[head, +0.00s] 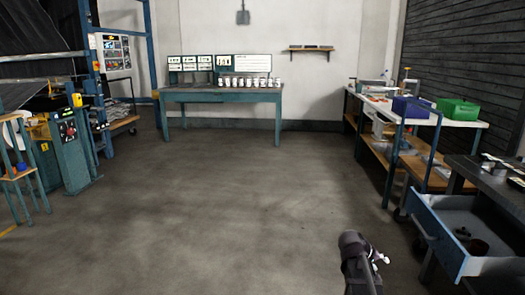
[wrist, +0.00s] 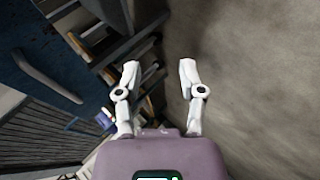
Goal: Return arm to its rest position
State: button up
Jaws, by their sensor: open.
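My gripper (wrist: 160,70) shows in the wrist view with its two pale fingers apart and nothing between them. Past the fingertips lie bare grey floor and the edge of a shelved cart. In the head view my arm shows at the bottom right, and my gripper (head: 378,257) is small there. It is over the floor, to the left of the open blue drawer (head: 440,238) and apart from it.
The open drawer juts out at right with a dark round thing (head: 478,247) inside. A wheeled cart (head: 455,121) with blue and green bins stands behind it. A teal table (head: 180,97) with several white cups is at the back. The middle floor is clear.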

jog(key=s+a+f+g+y, duration=0.1)
jog(key=s+a+f+y, duration=0.25)
jog(key=s+a, duration=0.6)
jog(key=s+a+f+g+y, duration=0.25)
jog(key=s+a+y, duration=0.3)
jog(key=a, duration=0.75)
notch_tip(320, 180, up, 38)
jog(key=p, duration=3.7)
jog(key=shift+s+f+t, duration=0.2)
jog(key=shift+t, duration=0.15)
